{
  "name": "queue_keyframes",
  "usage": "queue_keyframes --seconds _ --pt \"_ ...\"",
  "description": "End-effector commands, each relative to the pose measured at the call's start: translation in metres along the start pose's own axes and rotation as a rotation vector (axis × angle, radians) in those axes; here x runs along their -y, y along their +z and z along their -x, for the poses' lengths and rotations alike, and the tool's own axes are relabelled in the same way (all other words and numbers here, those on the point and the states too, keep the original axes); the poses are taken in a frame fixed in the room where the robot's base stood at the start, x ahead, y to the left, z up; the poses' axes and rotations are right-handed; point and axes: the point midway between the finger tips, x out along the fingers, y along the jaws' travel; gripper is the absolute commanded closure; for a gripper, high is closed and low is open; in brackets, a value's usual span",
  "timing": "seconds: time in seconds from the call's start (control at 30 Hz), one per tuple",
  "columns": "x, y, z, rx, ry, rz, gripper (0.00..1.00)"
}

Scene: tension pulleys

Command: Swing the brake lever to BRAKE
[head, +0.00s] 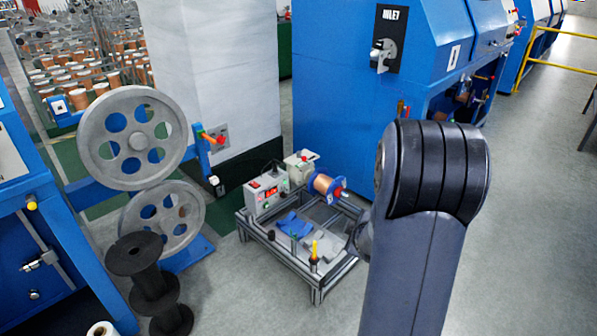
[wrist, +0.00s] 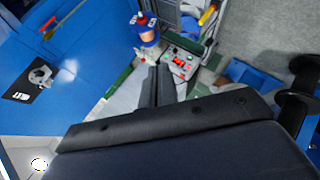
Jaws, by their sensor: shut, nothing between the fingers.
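No lever with a readable BRAKE mark shows. A lever-like part with an orange grip and red tip (head: 212,137) sticks out beside the upper grey pulley (head: 132,137), on the blue pulley frame. A lower grey pulley (head: 162,222) is below it. I cannot tell whether this part is the brake lever, or which position it is in. My gripper (wrist: 160,70) shows in the wrist view with its dark fingers together and empty. It points toward the cart's control box and touches nothing that I can see. In the head view my arm hides most of the gripper.
A low metal cart carries a control box (head: 266,192) and a copper spool (head: 325,186). A blue cabinet (head: 335,80) has a black panel with a grey handle (head: 382,55). A black reel (head: 150,285) stands at lower left. A white pillar (head: 210,70) rises behind. Floor at right is clear.

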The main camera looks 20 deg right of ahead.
Motion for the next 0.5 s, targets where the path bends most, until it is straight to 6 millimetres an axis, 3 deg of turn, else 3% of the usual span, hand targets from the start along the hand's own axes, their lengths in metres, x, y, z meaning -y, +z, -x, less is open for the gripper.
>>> queue_keyframes --seconds 0.03,0.2,0.4,0.5 --pt "0.006 0.023 -0.027 -0.014 0.034 0.045 1.00" --pt "0.009 0.078 -0.083 -0.087 0.183 0.225 1.00" --pt "0.034 0.148 -0.127 -0.152 0.379 0.410 1.00" --pt "0.051 0.181 -0.138 -0.169 0.483 0.483 1.00"
